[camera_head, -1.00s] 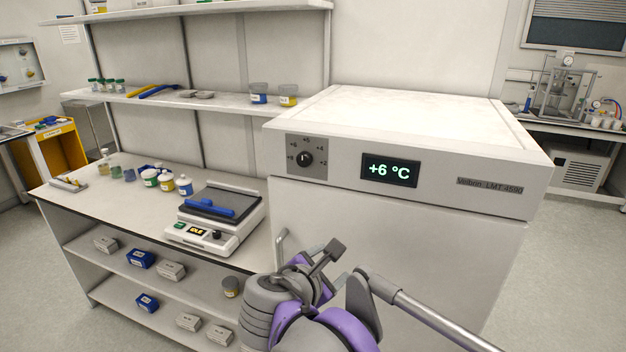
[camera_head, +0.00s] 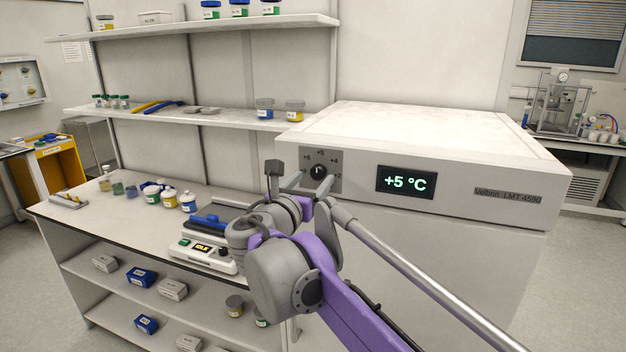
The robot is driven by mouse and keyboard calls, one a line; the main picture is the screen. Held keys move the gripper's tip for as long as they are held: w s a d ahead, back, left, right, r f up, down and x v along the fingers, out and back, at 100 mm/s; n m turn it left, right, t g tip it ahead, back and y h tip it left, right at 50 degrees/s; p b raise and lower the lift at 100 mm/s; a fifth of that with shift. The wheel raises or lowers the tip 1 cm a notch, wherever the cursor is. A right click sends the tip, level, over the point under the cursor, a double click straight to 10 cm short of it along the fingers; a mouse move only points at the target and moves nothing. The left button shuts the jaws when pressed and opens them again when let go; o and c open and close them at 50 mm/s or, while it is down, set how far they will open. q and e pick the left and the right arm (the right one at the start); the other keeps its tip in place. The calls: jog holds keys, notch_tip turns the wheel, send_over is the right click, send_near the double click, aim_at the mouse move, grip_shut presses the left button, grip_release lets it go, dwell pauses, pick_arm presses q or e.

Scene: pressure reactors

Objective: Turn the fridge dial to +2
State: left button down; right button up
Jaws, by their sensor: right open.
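The fridge (camera_head: 470,185) is a white cabinet. Its black round dial (camera_head: 318,171) sits on a grey plate at the left of the front panel, with small numbers around it, partly hidden. The fridge display (camera_head: 406,182) reads +5 °C in green. My right gripper (camera_head: 308,181) is at the dial, its two grey fingers apart, one to the left and one at the lower right of the knob. I cannot tell whether the fingers touch the knob. My left gripper is not in view.
A bench (camera_head: 95,215) left of the fridge holds a stirrer-like device (camera_head: 203,255) and several small jars. A shelf (camera_head: 215,121) with jars hangs above it. The fridge top (camera_head: 420,135) is bare.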

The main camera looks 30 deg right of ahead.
jog(key=shift+w+d, duration=0.4)
jog(key=shift+d, duration=0.1)
grip_shut()
